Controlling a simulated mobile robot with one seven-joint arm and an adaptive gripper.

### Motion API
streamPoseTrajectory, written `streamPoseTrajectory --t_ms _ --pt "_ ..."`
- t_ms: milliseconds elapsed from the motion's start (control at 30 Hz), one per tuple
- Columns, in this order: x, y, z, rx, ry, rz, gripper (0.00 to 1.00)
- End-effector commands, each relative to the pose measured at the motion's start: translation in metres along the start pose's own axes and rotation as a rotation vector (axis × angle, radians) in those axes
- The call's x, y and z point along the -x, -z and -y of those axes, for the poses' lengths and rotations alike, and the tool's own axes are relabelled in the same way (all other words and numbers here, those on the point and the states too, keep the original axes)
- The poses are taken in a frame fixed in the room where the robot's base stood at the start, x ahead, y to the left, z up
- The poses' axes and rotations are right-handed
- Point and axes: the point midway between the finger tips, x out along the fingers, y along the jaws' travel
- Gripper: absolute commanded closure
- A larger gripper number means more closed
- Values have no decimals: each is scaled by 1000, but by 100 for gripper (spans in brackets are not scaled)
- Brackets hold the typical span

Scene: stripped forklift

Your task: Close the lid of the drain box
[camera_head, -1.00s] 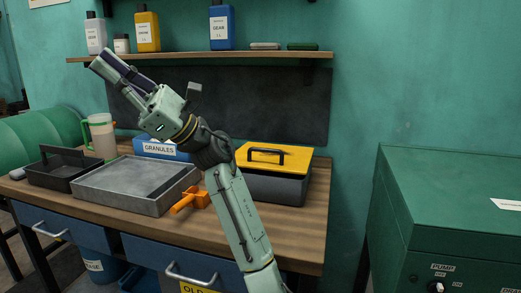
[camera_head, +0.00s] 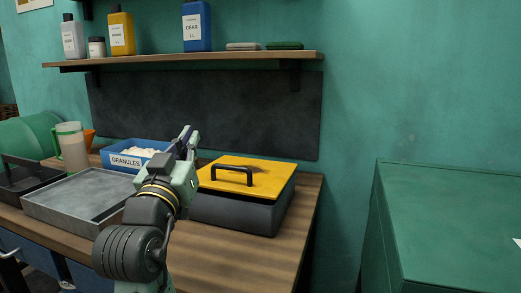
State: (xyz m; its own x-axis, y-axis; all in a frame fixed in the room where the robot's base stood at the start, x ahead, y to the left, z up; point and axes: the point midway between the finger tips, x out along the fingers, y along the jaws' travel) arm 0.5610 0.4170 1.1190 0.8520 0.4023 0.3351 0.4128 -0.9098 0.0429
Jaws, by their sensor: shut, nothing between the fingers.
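A dark grey box (camera_head: 238,212) with a yellow lid (camera_head: 262,172) and a black handle (camera_head: 232,175) stands on the right end of the workbench. I take it as the drain box; no label on it is readable. The lid lies over the box top; I cannot tell whether it is fully seated. My gripper (camera_head: 188,136) is shut and empty, left of the box and apart from the handle, pointing up and away toward the back wall. My wrist hides part of the box's left side.
A grey tray (camera_head: 75,187) lies left of my arm. A blue granules bin (camera_head: 127,164), a clear jug (camera_head: 72,147) and a black carrier (camera_head: 18,185) stand behind and left. A shelf (camera_head: 200,59) with bottles hangs above. A green cabinet (camera_head: 450,220) stands right, past a gap.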

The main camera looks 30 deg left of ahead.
Motion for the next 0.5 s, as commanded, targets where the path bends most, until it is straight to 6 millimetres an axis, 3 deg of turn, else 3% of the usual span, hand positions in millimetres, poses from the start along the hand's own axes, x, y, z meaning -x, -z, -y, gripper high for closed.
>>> streamPoseTrajectory --t_ms 100,200,367,500 --pt "-5 -26 -16 7 -117 173 100" --pt "-4 -40 -25 8 -172 248 100" --pt "-12 -48 -31 10 -194 276 100" --pt "-35 -52 -36 11 -194 275 100"
